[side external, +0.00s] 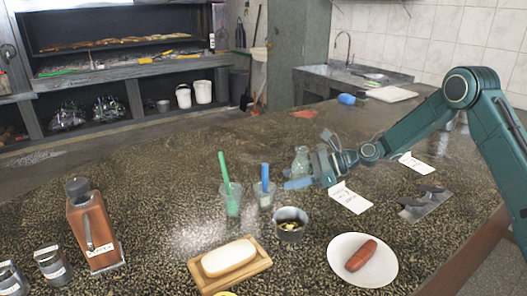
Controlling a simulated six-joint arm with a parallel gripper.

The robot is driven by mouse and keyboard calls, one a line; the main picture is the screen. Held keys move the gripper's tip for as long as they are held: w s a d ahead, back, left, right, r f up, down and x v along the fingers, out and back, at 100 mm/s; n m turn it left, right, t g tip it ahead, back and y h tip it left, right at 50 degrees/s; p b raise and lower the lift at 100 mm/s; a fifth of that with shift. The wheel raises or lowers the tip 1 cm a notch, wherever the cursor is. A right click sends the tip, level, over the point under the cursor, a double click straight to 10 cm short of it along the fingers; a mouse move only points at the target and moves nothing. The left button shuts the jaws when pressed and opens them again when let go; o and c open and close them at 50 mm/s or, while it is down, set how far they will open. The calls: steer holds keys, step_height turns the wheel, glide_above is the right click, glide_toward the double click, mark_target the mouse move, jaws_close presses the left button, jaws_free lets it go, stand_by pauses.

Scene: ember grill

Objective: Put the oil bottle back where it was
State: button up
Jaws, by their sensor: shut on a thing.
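The oil bottle (301,158) appears as a small clear glass bottle with a narrow neck, near the middle of the counter. It looks upright. My gripper (299,181) reaches in from the right and is shut on it. The near finger and the gripper body hide the bottle's lower part, so I cannot tell whether its base touches the counter.
Cups with a green straw (230,199) and a blue straw (265,188) stand just left of my gripper. A metal pot (290,225), a bun board (208,284), a sausage plate (341,276), a white card (350,198) and a scraper (425,204) are nearer.

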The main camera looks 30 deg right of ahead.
steer(key=shift+f, duration=1.9)
steer(key=shift+f, duration=0.15)
steer(key=o, duration=1.1)
steer(key=shift+r, duration=0.2)
steer(key=v, duration=1.2)
steer(key=shift+a, duration=0.1)
